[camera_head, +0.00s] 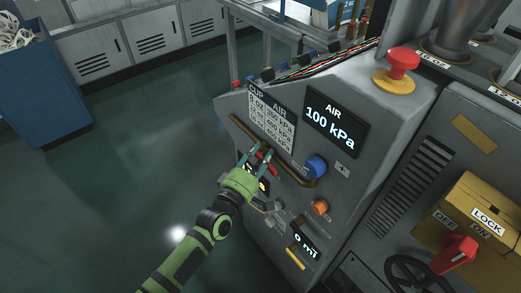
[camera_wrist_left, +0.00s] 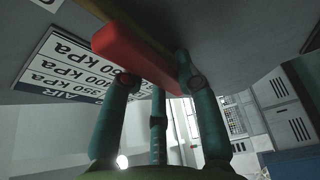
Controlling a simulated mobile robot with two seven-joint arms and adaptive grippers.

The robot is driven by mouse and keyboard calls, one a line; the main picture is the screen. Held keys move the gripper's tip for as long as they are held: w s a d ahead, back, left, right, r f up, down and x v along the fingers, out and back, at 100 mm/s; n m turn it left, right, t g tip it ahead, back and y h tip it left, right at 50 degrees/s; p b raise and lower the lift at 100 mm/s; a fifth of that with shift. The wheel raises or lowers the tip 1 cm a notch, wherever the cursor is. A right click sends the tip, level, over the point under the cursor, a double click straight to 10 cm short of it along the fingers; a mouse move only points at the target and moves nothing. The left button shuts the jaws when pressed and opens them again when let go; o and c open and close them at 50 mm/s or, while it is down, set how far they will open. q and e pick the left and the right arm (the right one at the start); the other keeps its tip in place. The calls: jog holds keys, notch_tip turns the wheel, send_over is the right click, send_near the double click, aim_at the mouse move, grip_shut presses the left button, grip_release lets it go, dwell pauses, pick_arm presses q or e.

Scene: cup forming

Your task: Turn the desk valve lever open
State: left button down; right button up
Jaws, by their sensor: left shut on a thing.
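The red lever (camera_head: 273,169) sits on the sloped front of the grey machine desk, below the CUP/AIR table. My left gripper (camera_head: 259,156) reaches it from the lower left and is shut on it, its teal fingers on both sides. In the left wrist view the red lever (camera_wrist_left: 140,52) slants across the top of the picture, with the fingers (camera_wrist_left: 158,85) around it. The lever's root is mostly hidden by my fingers. The AIR display (camera_head: 333,122) reads 100 kPa. My right gripper is not in view.
A brown bar (camera_head: 302,181) runs along the desk front close to my left fingers. A blue knob (camera_head: 316,166) and an orange knob (camera_head: 320,207) are to the right. A red mushroom button (camera_head: 402,60) tops the desk. The floor at the left is clear up to a blue bin (camera_head: 45,95).

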pick_arm(q)
jog(key=shift+s+d+f+n+g+p, duration=0.1)
jog(key=shift+s+f+n+g+p, duration=0.15)
jog(key=shift+n+g+p, duration=0.45)
jog(key=shift+f, duration=0.1)
jog(key=c, duration=0.9)
grip_release()
jog(key=shift+c, duration=0.2)
jog(key=shift+w+r, duration=0.15)
jog(key=shift+r, duration=0.1)
jog(key=v, duration=1.2)
jog(key=shift+f, duration=0.2)
